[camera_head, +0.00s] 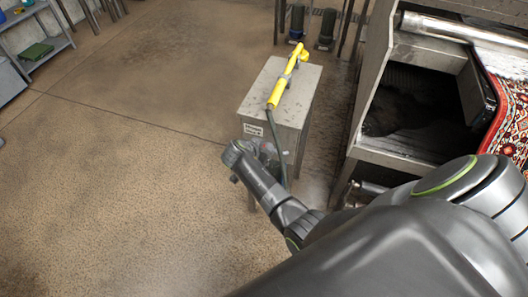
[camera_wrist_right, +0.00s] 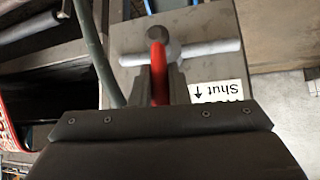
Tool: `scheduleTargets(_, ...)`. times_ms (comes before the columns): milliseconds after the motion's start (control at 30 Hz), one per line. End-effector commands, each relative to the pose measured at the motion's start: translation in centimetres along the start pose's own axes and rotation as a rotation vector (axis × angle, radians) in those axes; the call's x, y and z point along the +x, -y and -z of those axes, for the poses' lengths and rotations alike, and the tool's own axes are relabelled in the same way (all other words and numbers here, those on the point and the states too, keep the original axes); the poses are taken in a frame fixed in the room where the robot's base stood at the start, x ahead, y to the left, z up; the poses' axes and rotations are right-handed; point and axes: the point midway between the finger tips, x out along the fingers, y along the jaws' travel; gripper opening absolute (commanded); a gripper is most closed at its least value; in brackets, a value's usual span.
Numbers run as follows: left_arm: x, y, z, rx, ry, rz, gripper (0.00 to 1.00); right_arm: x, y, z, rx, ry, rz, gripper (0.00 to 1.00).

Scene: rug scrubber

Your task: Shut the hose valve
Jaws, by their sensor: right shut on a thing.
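The valve's red lever (camera_wrist_right: 158,62) shows in the right wrist view, in front of a pale horizontal pipe (camera_wrist_right: 212,47) on the grey cabinet face. My right gripper (camera_wrist_right: 158,84) is shut on the red lever. In the head view my right gripper (camera_head: 266,152) is at the near face of the small metal cabinet (camera_head: 254,104), and the lever cannot be made out there. My left gripper is in neither view.
A yellow spray wand (camera_head: 285,82) lies on the cabinet top, its dark hose (camera_head: 274,132) hanging down past my right gripper. A metal rug machine (camera_head: 372,75) with a patterned red rug (camera_head: 512,110) stands at the right. Open floor (camera_head: 110,180) lies to the left.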

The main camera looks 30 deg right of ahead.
Motion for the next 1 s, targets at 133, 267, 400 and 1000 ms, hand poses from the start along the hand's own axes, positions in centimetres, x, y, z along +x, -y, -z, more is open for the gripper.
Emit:
scheduleTargets(133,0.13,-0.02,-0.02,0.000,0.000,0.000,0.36,0.03,0.07,0.01,-0.015,-0.006,-0.015,0.00)
scheduleTargets(267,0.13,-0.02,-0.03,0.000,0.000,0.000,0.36,0.03,0.07,0.00,-0.019,-0.006,-0.018,0.00)
scheduleTargets(400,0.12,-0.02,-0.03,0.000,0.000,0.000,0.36,0.03,0.07,0.01,-0.020,-0.007,-0.018,0.00)
scheduleTargets(1000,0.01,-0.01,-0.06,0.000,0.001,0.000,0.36,-0.07,0.11,0.10,-0.017,-0.005,-0.016,0.37)
